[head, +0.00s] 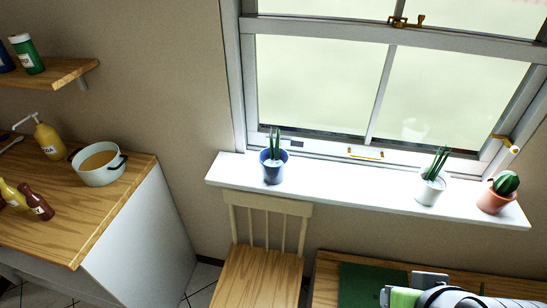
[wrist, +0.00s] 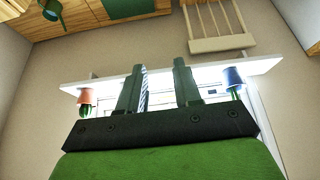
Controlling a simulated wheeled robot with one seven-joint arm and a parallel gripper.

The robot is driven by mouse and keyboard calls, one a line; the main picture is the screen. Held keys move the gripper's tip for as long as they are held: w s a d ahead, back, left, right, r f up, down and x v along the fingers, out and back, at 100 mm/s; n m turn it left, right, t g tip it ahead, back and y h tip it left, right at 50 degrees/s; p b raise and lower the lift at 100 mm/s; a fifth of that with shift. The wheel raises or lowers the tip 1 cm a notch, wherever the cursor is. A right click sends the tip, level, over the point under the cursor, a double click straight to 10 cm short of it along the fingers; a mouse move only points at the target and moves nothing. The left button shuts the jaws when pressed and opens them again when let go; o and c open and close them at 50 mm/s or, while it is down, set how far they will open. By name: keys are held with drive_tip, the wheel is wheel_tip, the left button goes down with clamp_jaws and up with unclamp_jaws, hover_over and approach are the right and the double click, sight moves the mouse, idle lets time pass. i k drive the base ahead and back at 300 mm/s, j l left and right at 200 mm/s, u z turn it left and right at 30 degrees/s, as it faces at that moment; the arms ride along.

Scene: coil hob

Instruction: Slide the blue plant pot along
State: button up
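The blue plant pot (head: 273,172) stands upright near the left end of the white windowsill (head: 330,192), with tall green leaves in it. In the wrist view, which is upside down, the blue pot (wrist: 234,77) is at the right, beyond my right-hand finger. My gripper (wrist: 158,66) is open, with its two dark fingers apart and no object seen held between them. It points toward the windowsill and is apart from the blue pot. In the head view, part of my arm shows at the bottom right; the fingertips cannot be made out there.
A white pot (head: 429,187) and a terracotta cactus pot (head: 496,193) stand on the sill's right part. The sill between the blue and white pots is clear. A wooden chair (head: 262,270) stands below the blue pot. A counter with a cooking pot (head: 99,165) is at left.

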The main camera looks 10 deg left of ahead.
sight(272, 161)
drive_tip(key=j+u, duration=0.55)
drive_tip(key=u, duration=0.25)
drive_tip(key=i+j+u, duration=0.15)
drive_tip(key=u, duration=0.25)
drive_tip(key=i+j+u, duration=0.15)
drive_tip(key=j+u, duration=0.25)
drive_tip(key=i+u, duration=0.15)
drive_tip(key=u, duration=0.3)
